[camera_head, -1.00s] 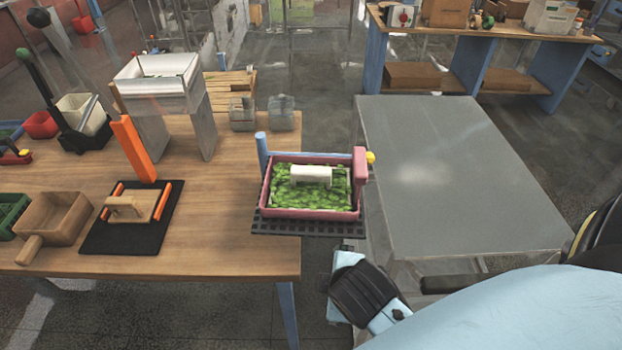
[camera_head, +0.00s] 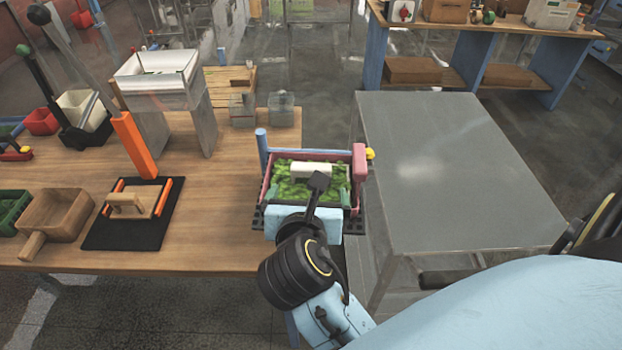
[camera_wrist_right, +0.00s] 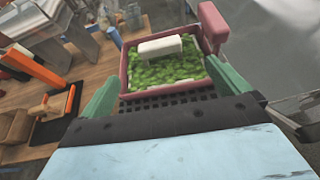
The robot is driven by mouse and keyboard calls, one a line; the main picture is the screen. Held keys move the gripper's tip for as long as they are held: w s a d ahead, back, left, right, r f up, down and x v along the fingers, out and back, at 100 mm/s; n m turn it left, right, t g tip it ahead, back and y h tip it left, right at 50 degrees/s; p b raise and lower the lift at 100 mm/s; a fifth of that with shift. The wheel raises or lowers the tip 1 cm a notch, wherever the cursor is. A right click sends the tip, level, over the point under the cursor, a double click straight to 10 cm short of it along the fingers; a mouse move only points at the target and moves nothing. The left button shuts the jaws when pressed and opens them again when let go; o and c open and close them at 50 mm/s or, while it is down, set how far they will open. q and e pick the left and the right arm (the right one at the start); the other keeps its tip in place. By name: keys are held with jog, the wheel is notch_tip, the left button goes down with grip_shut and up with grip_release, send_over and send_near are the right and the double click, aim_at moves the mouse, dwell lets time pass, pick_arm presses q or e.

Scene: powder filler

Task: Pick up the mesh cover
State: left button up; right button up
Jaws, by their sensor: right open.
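A pink-walled tray (camera_head: 264,190) holds a bright green layer. A white block-shaped handle (camera_head: 310,170) stands on the layer, and I take it for the mesh cover's handle; the mesh itself is hard to make out. My right gripper (camera_head: 305,198) is at the tray's front side, partly hiding it. In the right wrist view, my right gripper (camera_wrist_right: 163,68) is open and empty, its green fingers spread toward the tray's two sides. The white handle (camera_wrist_right: 160,47) lies ahead, beyond the fingertips, untouched. My left gripper is not in view.
The tray sits at the wooden table's (camera_head: 225,235) right edge on a dark grid. An orange post (camera_head: 135,148) and a black mat (camera_head: 100,235) stand to the left. A blue post (camera_head: 262,147) rises behind the tray. A bare grey table (camera_head: 450,180) is at right.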

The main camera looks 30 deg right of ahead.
aim_at(311, 170)
jog(key=x, duration=0.7)
jog(key=shift+w+d, duration=0.2)
jog(key=shift+w, duration=0.15)
jog(key=shift+f+x, duration=0.2)
jog(key=shift+x, duration=2.55)
jog(key=shift+s+a, duration=0.1)
jog(key=shift+c, duration=0.4)
jog(key=c, duration=0.8)
jog(key=shift+r, duration=0.15)
